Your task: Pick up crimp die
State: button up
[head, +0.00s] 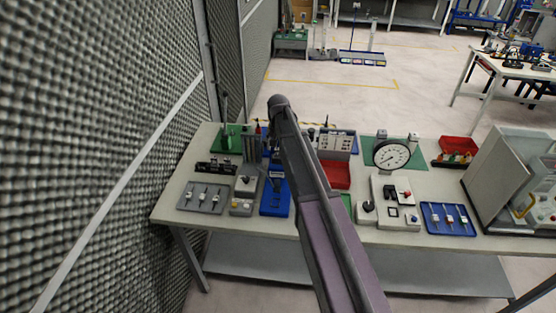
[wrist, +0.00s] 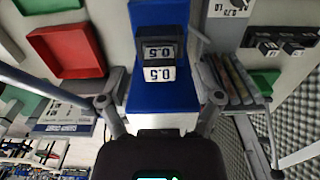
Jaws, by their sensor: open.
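The crimp die appears to be the small dark block (wrist: 160,50) marked 0.5 in the wrist view. A white plate, also marked 0.5, sits against its near side. The block rests on a blue holder (wrist: 160,100), which also shows as a blue tray in the head view (head: 275,205). My gripper (wrist: 160,99) is open, with one finger on each side of the blue holder. The block lies beyond the fingertips in the picture, between their lines, and nothing is held. In the head view my arm hides part of this spot.
A red bin (wrist: 68,50) lies left of the holder in the wrist view. A grey rack with upright slots (wrist: 228,80) stands close on the right. In the head view, a grey tray of tools (head: 203,197) and a dial gauge (head: 391,155) share the crowded bench.

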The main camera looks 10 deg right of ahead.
jog(key=shift+f+b, duration=0.6)
jog(key=shift+f, duration=0.25)
grip_shut()
